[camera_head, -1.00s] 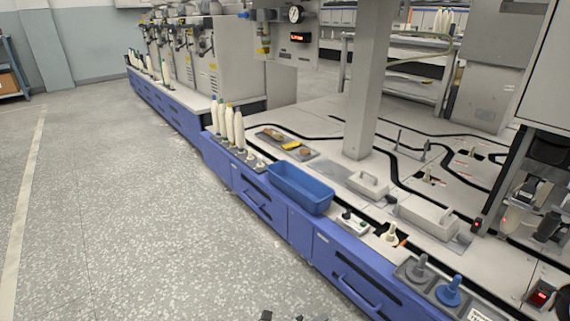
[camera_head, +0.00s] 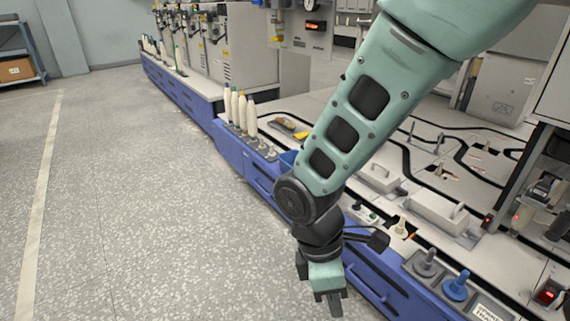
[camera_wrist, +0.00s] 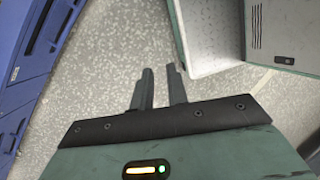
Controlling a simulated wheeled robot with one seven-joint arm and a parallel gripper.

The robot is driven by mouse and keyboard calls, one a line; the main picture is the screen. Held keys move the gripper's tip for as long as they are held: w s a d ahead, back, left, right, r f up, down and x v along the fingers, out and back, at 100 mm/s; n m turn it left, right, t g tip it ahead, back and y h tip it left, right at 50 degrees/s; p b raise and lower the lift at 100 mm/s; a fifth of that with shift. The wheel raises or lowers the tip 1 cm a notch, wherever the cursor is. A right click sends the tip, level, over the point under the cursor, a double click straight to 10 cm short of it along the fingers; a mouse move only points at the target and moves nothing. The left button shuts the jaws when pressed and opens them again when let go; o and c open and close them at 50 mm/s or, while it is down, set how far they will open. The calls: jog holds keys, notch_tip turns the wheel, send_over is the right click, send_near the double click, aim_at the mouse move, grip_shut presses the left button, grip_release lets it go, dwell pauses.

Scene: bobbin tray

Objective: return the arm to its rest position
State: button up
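My green arm reaches down across the middle of the head view. My gripper (camera_head: 334,308) hangs low at its end, above the grey floor and in front of the blue cabinet fronts. In the wrist view the two dark fingers of my gripper (camera_wrist: 160,72) stand apart, with only speckled floor between them, so it is open and empty. It touches nothing that I can see.
The blue cabinets (camera_head: 232,150) run along the machine; they also show in the wrist view (camera_wrist: 22,70). White bobbins (camera_head: 243,112) stand on the counter's far part. Grey and blue knobs (camera_head: 455,287) stand at its near end. The floor (camera_head: 150,200) to the left is clear.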

jog(key=s+d+r+m+t+y, duration=0.1)
jog(key=s+d+r+m+y, duration=0.1)
jog(key=s+d+r+m, duration=0.25)
jog(key=s+d+r+m+t+y, duration=0.1)
jog(key=s+d+r+m+t, duration=0.15)
jog(key=r+m, duration=0.45)
notch_tip(320, 180, up, 39)
jog(key=a+n+p, duration=0.1)
jog(key=p, duration=3.7)
jog(key=shift+s+g+p, duration=0.4)
jog(key=shift+g, duration=0.05)
jog(key=shift+n, duration=0.25)
